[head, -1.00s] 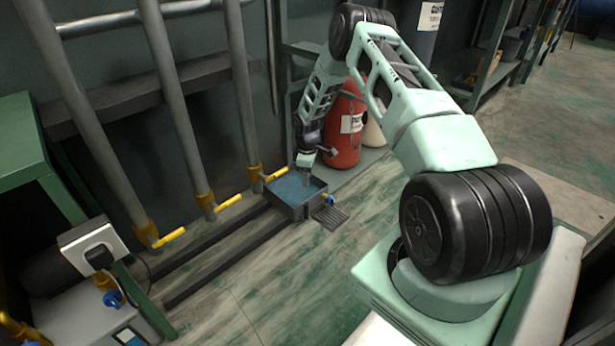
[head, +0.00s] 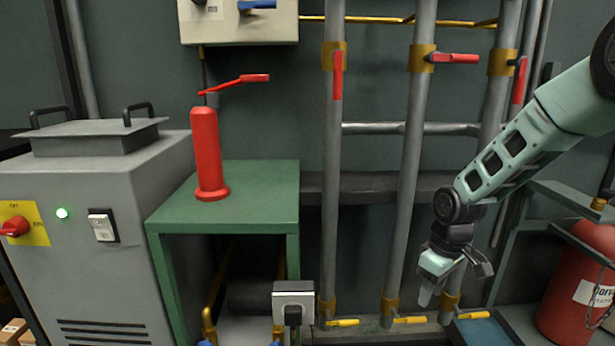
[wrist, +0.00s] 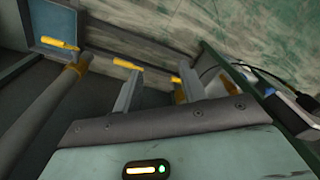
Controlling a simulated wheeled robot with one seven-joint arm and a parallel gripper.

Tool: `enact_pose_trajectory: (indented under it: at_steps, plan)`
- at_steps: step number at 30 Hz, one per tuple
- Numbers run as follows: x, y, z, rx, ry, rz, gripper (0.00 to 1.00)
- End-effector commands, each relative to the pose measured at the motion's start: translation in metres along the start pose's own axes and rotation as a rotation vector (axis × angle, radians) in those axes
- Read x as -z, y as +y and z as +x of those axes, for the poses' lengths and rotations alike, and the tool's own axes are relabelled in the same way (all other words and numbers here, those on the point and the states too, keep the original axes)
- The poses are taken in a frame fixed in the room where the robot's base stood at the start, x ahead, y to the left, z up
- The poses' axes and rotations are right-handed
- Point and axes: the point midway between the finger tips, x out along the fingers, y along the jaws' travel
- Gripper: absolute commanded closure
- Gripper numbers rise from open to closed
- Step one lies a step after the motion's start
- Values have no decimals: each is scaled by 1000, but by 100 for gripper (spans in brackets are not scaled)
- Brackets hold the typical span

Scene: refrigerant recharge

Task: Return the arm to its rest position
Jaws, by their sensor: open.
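My gripper (head: 452,282) hangs from my pale green arm on the right of the head view, pointing down in front of the grey pipes. It is open and holds nothing that I can see. In the wrist view its two grey fingers (wrist: 160,88) stand apart with a gap between them. Beyond them lie the yellow valve handles (wrist: 128,65) and the floor. My upper arm runs out of the head view at the right edge.
Vertical pipes (head: 406,190) with red and yellow handles stand behind my gripper. A red cylinder (head: 580,290) stands at right. A green table (head: 245,185) carries a red pump (head: 206,155). A grey machine (head: 120,240) stands at left. A blue tray (wrist: 52,25) shows in the wrist view.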

Motion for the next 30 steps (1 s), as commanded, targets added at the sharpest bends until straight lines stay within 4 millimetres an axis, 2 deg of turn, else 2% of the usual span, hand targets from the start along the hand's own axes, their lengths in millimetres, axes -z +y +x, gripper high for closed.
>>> enact_pose_trajectory:
  at_steps: [1,4,6,9,12,18,22,24,30]
  plan:
    - [2,-37,-21,0,3,-18,59]
    - [-7,-102,-52,6,1,-30,59]
    - [-22,-146,-69,9,-4,-37,59]
    - [-48,-196,-89,9,-10,-42,59]
    - [-75,-232,-102,6,-15,-45,59]
    - [-127,-278,-116,-4,-22,-44,59]
    - [-159,-297,-121,-13,-23,-43,59]
    - [-155,-296,-142,-10,-26,-35,59]
    - [-152,-298,-180,-10,-26,-36,59]
